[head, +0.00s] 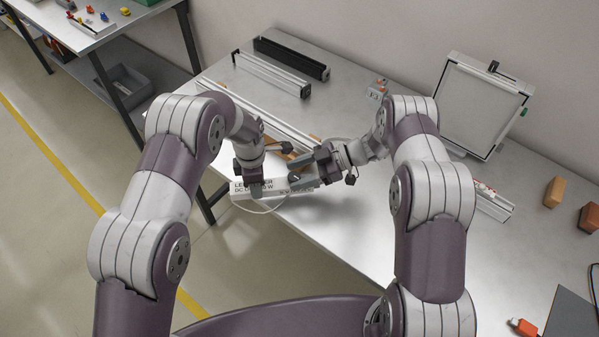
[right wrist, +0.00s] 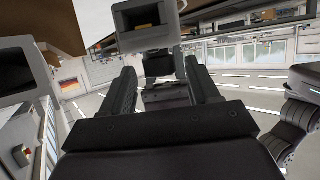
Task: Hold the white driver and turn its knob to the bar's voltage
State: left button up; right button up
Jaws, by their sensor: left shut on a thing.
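The white driver (head: 241,196), a box with dark print on its side, is at the table's front left edge in the head view. My left gripper (head: 254,186) is shut on the left part of the driver. My right gripper (head: 303,178) is at the driver's right part, its fingers apart; they also show apart in the right wrist view (right wrist: 161,80). The knob is too small or hidden to make out, and its setting cannot be read. A long pale bar (head: 262,117) lies behind the driver, partly hidden by my left arm. No voltage on it is legible.
A black bar (head: 291,58) and a silver bar (head: 272,75) lie at the back. A framed white panel (head: 480,108) stands at the right, near an orange block (head: 554,192) and a brown block (head: 590,217). The table's front middle is clear. A thin cable hangs by the driver.

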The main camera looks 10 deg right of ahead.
jog(key=v, duration=1.2)
jog(key=shift+s, duration=0.1)
pick_arm(q)
jog(key=o, duration=1.3)
